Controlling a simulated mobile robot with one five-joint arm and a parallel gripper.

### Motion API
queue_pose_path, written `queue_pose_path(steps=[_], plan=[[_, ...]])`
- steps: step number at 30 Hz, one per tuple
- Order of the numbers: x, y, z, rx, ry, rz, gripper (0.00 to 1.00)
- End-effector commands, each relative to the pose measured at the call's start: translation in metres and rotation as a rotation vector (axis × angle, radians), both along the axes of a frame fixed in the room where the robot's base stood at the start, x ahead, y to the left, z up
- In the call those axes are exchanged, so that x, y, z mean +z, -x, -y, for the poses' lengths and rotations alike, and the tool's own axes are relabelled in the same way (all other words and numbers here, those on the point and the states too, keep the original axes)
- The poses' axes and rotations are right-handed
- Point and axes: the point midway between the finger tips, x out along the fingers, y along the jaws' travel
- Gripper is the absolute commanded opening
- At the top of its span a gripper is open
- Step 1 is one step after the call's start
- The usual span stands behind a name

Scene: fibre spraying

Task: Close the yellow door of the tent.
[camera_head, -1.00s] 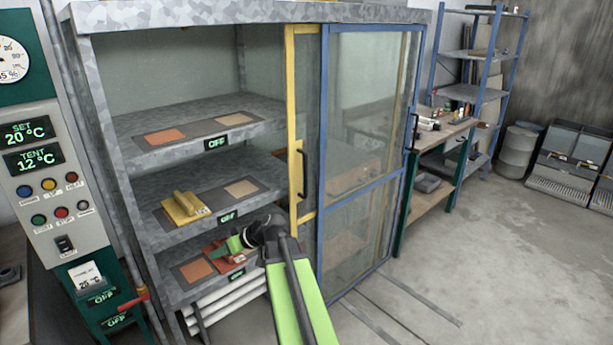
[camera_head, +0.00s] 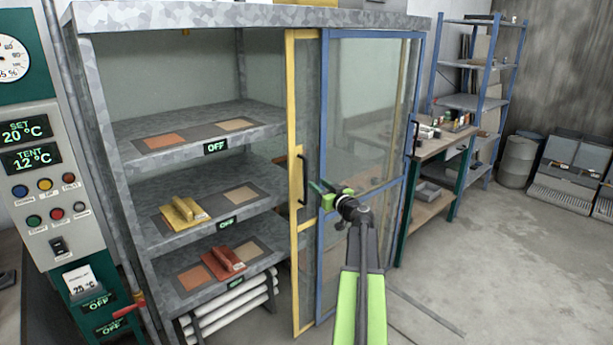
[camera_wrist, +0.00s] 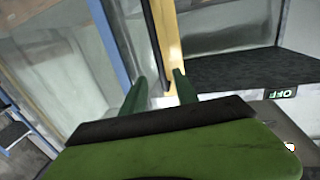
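The tent (camera_head: 120,160) is a grey metal cabinet with three shelves, its left half uncovered. The yellow door (camera_head: 293,110) is at mid-width, mostly overlapping the blue-framed door (camera_head: 322,120). Its black handle (camera_head: 303,180) is upright. My gripper (camera_head: 322,190) is just right of the handle, in front of the blue frame. In the wrist view its two green fingers (camera_wrist: 160,82) are apart, with the black handle (camera_wrist: 152,32) and yellow frame (camera_wrist: 167,45) just beyond them. I see nothing held, and contact with the handle cannot be told.
A yellow tool (camera_head: 184,212) lies on the middle shelf and a red tool (camera_head: 223,262) on the lower shelf. A control panel (camera_head: 45,170) stands at the left. A workbench (camera_head: 430,165) and blue rack (camera_head: 480,100) stand at the right. The floor (camera_head: 500,270) at right is clear.

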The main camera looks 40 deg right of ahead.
Motion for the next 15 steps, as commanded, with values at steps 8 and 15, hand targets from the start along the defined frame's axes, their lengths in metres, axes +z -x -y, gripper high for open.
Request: queue_pose_path(steps=[8, 15], plan=[[0.0, -0.068, 0.02, 0.002, 0.0, 0.0, 0.36], [0.0, -0.095, 0.027, 0.0, 0.0, 0.0, 0.36]])
